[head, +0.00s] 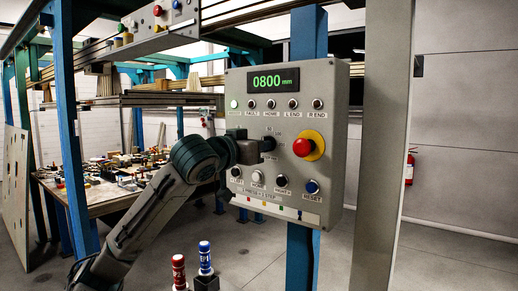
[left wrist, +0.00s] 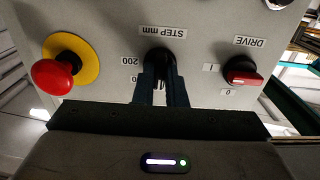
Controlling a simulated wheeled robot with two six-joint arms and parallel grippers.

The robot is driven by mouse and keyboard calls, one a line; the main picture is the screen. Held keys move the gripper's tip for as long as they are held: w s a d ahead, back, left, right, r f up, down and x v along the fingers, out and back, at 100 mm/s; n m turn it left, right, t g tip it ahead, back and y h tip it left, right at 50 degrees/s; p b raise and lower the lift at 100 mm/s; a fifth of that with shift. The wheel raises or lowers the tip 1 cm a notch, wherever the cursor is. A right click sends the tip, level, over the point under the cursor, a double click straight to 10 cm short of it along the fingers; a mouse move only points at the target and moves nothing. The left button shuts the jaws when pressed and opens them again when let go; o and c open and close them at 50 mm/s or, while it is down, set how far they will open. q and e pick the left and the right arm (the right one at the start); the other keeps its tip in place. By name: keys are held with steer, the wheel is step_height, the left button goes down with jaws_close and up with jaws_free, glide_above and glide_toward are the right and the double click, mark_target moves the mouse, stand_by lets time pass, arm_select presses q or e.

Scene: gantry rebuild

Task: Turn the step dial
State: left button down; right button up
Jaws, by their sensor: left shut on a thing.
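The grey control panel (head: 334,120) is in the middle of the head view, its display (head: 273,79) reading 0800 mm. My left gripper (head: 264,146) reaches it from the left. In the left wrist view, which shows the panel upside down, the gripper's two dark fingers (left wrist: 161,84) are shut on the black step dial (left wrist: 160,57) under the STEP mm label (left wrist: 162,32). Of the scale, 200 shows, and other marks are partly covered by the fingers. The dial's pointer is hidden. In the head view the gripper mostly covers the dial. My right gripper is not in view.
Close beside the dial are the red emergency stop (head: 302,147) on its yellow collar and the red-faced DRIVE knob (left wrist: 243,73). A row of push buttons (head: 258,178) sits below. Red (head: 179,270) and blue (head: 205,256) markers stand at the bottom. A cluttered table (head: 100,205) is behind.

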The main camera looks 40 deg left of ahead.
arm_select(q)
steer(key=shift+f, duration=0.15)
stand_by(0.3)
steer(key=c, duration=1.5)
jaws_free()
steer(key=s+b, duration=0.2)
steer(key=s, duration=0.1)
steer(key=s+d+b, duration=0.1)
steer(key=s+b, duration=0.1)
steer(key=s, duration=0.2)
steer(key=s+b, duration=0.3)
steer(key=shift+s+d, duration=0.15)
steer(key=shift+s, duration=0.25)
